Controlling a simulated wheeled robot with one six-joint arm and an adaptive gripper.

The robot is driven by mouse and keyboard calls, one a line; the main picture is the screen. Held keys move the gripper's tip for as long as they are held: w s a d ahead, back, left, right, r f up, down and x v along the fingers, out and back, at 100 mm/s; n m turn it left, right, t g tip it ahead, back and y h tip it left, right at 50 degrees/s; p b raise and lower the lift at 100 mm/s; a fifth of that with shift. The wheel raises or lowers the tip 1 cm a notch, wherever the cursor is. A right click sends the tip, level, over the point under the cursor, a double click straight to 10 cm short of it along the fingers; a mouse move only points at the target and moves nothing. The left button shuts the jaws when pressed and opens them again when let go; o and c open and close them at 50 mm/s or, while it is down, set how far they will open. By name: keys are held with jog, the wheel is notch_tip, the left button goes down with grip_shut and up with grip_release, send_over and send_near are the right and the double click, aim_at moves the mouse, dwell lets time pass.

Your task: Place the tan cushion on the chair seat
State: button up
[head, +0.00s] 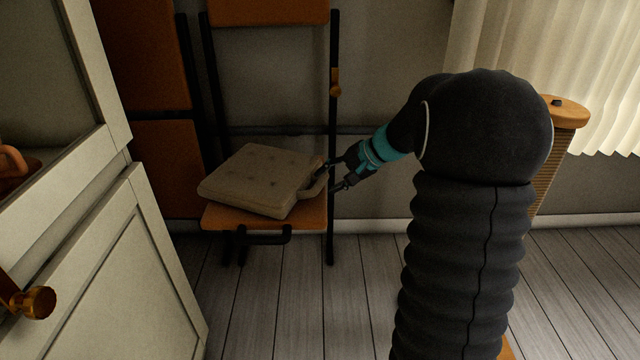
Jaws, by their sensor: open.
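The tan cushion (254,181) lies on the orange seat (312,217) of a chair with a black frame, in the middle of the head view. It is a thick, tufted square turned at an angle to the seat. Its left corner reaches past the seat's left edge, and it looks slightly tilted. A strap-like handle (314,184) is on its right side. My gripper (325,180) is open at the cushion's right side, with its fingers close to the handle. I cannot tell whether they touch it.
A white cabinet with an open-looking door (95,270) and a brass knob (38,302) stands at the left. Orange panels (165,165) are behind it. A round wooden-topped stand (562,112) and a pale curtain (560,60) are at the right. The plank floor (290,300) before the chair is clear.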

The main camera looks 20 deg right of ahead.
jog(key=v, duration=0.6)
jog(key=s+a+r+n+g+h, duration=0.2)
jog(key=s+a+r+n+h, duration=0.15)
jog(key=s+a, duration=0.9)
jog(key=s+f+n+t+h, duration=0.1)
jog(key=s+f+n+h, duration=0.1)
jog(key=s, duration=1.4)
jog(key=shift+a+f+n+t+h+p, duration=0.35)
jog(key=shift+n+h, duration=0.4)
jog(key=shift+n, duration=0.5)
